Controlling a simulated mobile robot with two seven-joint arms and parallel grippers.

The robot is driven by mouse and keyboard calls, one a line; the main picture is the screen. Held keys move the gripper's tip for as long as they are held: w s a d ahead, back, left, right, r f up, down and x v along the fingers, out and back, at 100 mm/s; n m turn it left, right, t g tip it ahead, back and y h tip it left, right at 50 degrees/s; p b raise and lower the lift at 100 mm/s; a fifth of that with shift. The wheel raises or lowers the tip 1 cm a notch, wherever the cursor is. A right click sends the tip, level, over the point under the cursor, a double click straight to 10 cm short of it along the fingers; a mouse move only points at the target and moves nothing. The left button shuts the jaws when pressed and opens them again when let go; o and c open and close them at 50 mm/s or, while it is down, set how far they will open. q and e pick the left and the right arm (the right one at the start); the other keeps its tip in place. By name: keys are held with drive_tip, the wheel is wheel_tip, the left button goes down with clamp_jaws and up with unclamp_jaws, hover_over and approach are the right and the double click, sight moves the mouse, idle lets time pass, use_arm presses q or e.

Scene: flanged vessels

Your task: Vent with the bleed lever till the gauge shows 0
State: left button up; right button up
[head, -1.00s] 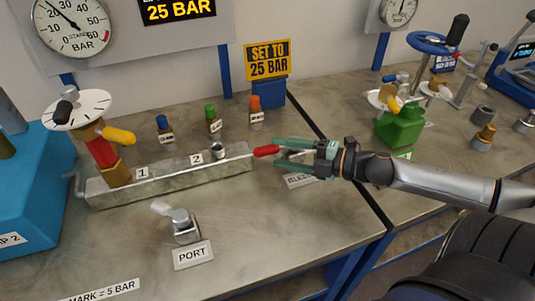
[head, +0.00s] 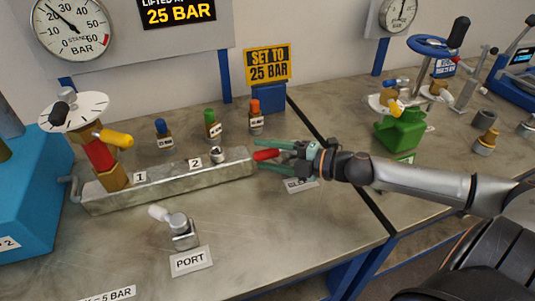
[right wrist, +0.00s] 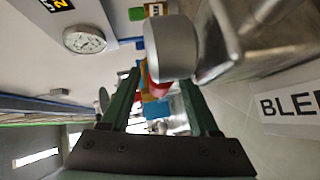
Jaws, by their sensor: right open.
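The bleed lever (head: 266,155) has a red grip and sticks out from the right end of the metal manifold block (head: 150,183). My right gripper (head: 258,155) is open, its green fingers on either side of the red grip and not closed on it. In the right wrist view the two fingers (right wrist: 158,100) flank a red part (right wrist: 153,92), partly hidden behind a silver cylinder (right wrist: 170,47). My left gripper is out of view.
A yellow sign (head: 268,64) reads "SET TO 25 BAR". Small valves with blue, green and orange caps (head: 255,107) stand behind the block. The port fitting (head: 180,226) stands in front. A green valve body (head: 400,128) is on the right table.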

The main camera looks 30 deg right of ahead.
clamp_jaws()
idle(0.3)
idle(1.0)
